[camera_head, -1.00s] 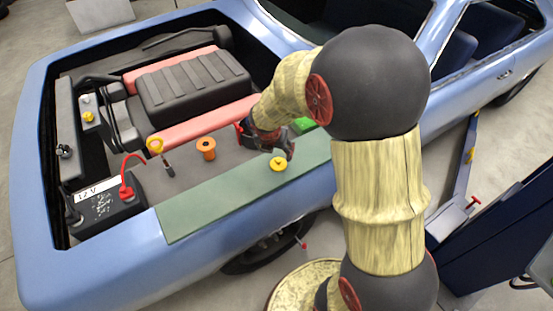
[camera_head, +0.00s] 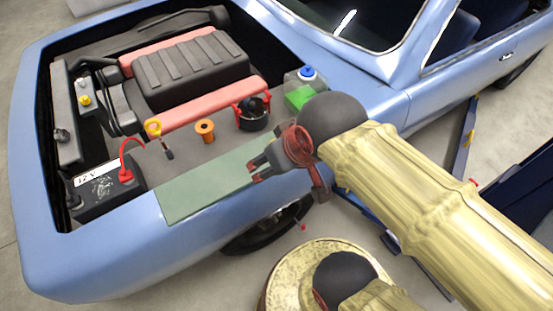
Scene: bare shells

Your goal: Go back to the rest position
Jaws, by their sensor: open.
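My gripper (camera_head: 257,168) is in view at the right end of the green mat (camera_head: 207,184), on the near edge of the blue car's engine bay. Its fingers point left and are parted, with nothing seen between them. My arm reaches in from the lower right. It covers the right end of the mat, so whatever lies there is hidden.
The car (camera_head: 110,262) has its bay open, with an engine cover (camera_head: 192,75), a battery (camera_head: 105,190), an orange spool-like part (camera_head: 205,130), a black round part with red handles (camera_head: 252,113) and a blue-capped reservoir (camera_head: 306,85).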

